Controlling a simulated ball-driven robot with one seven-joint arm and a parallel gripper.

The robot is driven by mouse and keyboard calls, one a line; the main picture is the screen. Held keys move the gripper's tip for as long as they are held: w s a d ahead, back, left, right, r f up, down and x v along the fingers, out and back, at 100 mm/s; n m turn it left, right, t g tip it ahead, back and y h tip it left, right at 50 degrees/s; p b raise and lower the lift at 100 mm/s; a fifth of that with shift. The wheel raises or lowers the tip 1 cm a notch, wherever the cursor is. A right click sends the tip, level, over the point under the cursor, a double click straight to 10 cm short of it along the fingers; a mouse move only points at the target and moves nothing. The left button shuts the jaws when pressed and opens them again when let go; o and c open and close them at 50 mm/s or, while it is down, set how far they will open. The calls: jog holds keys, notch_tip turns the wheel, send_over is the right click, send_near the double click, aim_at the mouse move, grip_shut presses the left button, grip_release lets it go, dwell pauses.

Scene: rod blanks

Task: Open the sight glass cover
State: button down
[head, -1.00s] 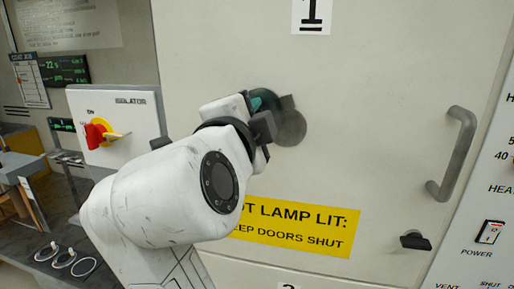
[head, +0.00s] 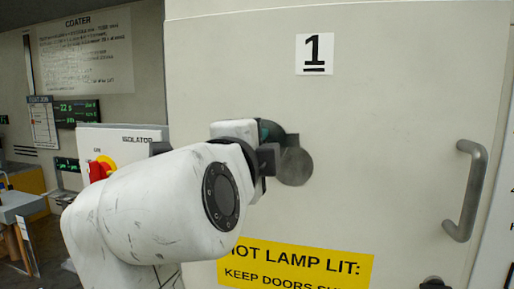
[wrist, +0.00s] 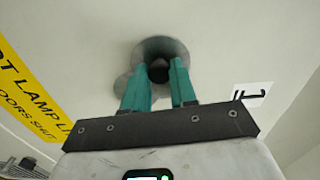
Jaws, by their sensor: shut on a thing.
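The sight glass cover (wrist: 162,44) is a grey round disc with a dark knob (wrist: 159,71) on the pale door. My gripper (wrist: 160,66) has its teal fingers shut on that knob. In the wrist view a second grey disc (wrist: 122,86), apparently the sight glass, shows partly from behind the cover, offset toward the yellow sign. In the head view this lower disc (head: 294,167) shows right of my gripper (head: 279,144). There, the wrist and fingers hide most of the cover.
A vertical door handle (head: 468,190) stands out at the right. A yellow warning sign (head: 295,265) is below and a "1" label (head: 315,54) above. An isolator box with a red and yellow switch (head: 100,168) is at the left. The door between disc and handle is clear.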

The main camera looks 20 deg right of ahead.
jog(key=c, duration=0.9)
grip_release()
jog(key=v, duration=1)
jog(key=shift+s+a, duration=0.2)
jog(key=shift+s, duration=0.15)
